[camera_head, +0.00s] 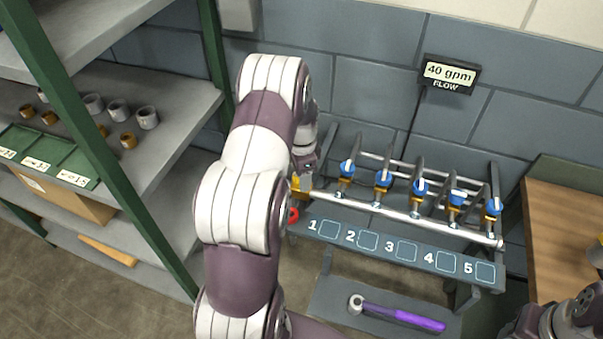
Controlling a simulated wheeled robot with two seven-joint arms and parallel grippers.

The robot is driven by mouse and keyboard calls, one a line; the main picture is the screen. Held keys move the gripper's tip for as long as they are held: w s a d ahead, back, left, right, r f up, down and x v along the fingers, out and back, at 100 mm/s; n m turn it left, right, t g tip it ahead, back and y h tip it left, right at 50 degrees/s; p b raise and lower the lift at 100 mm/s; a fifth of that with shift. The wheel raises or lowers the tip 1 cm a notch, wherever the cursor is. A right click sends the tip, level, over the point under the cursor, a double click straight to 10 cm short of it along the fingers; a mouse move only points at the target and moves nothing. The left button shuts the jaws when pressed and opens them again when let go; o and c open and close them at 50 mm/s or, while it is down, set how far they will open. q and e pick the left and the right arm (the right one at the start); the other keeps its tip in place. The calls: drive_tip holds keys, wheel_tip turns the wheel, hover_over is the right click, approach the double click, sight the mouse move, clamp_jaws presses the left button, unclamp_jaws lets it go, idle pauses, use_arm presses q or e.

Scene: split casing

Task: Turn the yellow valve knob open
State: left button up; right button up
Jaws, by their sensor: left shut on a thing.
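A yellow part (300,184), which looks like the yellow valve knob, shows at the left end of the silver pipe (405,212). Most of it is hidden behind my left arm and gripper. My left gripper (303,172) is at this yellow part and shut on it; its fingertips are hardly visible. Several blue valve knobs stand in a row along the pipe, such as the one at the left (346,169). My right arm shows only at the bottom right corner; its gripper is out of view.
A flow display (449,74) on the wall reads 40 gpm. The bench front (395,250) is numbered 1 to 5. A purple-handled tool (403,316) lies on the lower shelf. A red ring (293,215) shows beside my arm. Shelving with cups stands left, a wooden surface (560,235) right.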

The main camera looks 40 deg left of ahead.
use_arm(q)
drive_tip(key=shift+r+n, duration=0.1)
drive_tip(key=shift+n, duration=0.7)
drive_tip(key=shift+w, duration=0.1)
drive_tip(key=o, duration=1)
drive_tip(key=shift+o, duration=0.2)
wheel_tip(320, 180, up, 13)
drive_tip(key=shift+f+b, duration=0.2)
drive_tip(key=shift+b, duration=0.15)
